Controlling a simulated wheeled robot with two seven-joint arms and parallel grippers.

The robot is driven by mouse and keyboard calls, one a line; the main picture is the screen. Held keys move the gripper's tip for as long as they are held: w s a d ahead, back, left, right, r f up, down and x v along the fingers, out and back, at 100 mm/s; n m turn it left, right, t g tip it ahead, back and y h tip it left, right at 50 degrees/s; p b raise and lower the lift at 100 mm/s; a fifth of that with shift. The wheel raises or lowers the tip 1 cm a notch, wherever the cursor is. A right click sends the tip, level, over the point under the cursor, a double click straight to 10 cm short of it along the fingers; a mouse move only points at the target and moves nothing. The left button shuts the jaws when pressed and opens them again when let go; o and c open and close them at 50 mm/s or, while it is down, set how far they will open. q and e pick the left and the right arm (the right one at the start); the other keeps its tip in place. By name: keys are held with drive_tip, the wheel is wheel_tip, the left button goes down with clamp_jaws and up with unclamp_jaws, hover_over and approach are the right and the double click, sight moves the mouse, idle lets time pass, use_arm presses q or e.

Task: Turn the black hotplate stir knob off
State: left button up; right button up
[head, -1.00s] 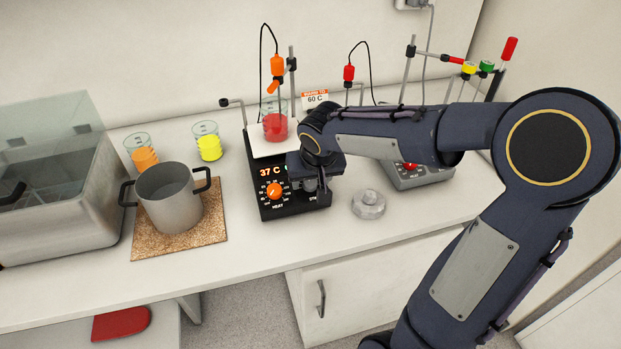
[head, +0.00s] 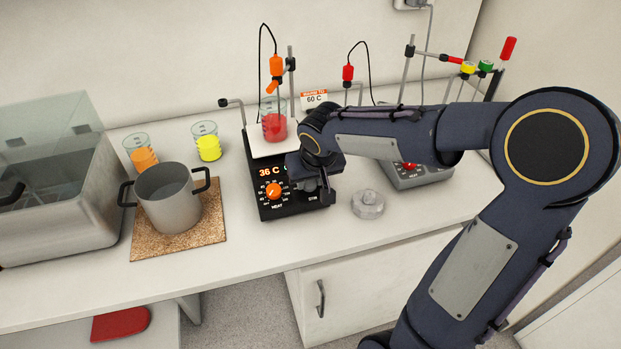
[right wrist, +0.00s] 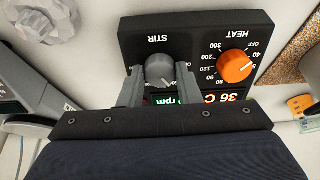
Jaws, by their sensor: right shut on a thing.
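The black hotplate (head: 262,205) stands on the bench with a beaker of red liquid (head: 274,127) on its white top. Its display reads 36 C. The orange HEAT knob (head: 274,191) shows on its front, and also in the right wrist view (right wrist: 235,66). The grey STIR knob (right wrist: 160,68) sits between the fingers of my right gripper (right wrist: 153,84), which is shut on it. In the head view my right gripper (head: 322,190) covers the STIR knob. The rpm number is mostly hidden. My left gripper is not in view.
A grey second hotplate (head: 412,175) stands to the right, behind my arm. A faceted grey piece (head: 368,204) lies right of the black hotplate. A pot (head: 172,203) on a cork mat (head: 150,247) and beakers of orange (head: 144,158) and yellow (head: 208,147) liquid stand left.

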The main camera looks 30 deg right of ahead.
drive_tip(key=n, duration=0.5)
drive_tip(key=shift+r+p, duration=0.15)
drive_tip(key=shift+p, duration=0.25)
drive_tip(key=n+p, duration=0.1)
drive_tip(key=n, duration=0.5)
drive_tip(key=shift+y+p, duration=0.35)
drive_tip(key=shift+y, duration=0.05)
drive_tip(key=o, duration=1)
drive_tip(key=shift+c, duration=0.2)
drive_tip(key=v, duration=0.7)
drive_tip(key=shift+r, duration=0.35)
drive_tip(key=shift+s, duration=0.1)
